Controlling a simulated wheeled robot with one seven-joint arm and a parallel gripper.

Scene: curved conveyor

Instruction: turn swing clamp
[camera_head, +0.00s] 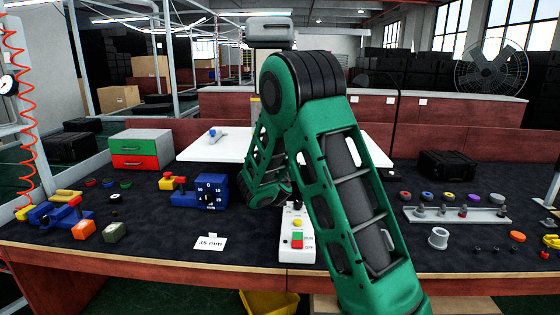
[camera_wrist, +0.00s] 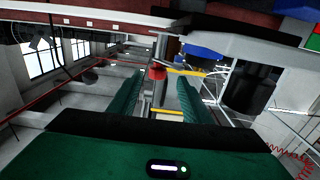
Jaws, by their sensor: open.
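No part in either view can be named as the swing clamp with certainty. In the wrist view my gripper (camera_wrist: 157,85) is open, with two green fingers apart. Between and beyond them are a grey upright post, a small red part (camera_wrist: 157,72) and a thin yellow bar (camera_wrist: 190,71); I cannot tell whether the fingers touch any of these. In the head view my green arm bends down over the middle of the table and my fingers are hidden. A blue block with a dial (camera_head: 210,190) and a red-and-yellow part (camera_head: 173,182) stands left of the arm.
A white control box (camera_head: 297,255) with buttons stands at the front middle. Blue, yellow and orange devices (camera_head: 55,215) and a drawer box (camera_head: 140,150) are at left. A grey rack (camera_head: 457,214) and a black case (camera_head: 447,165) are at right.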

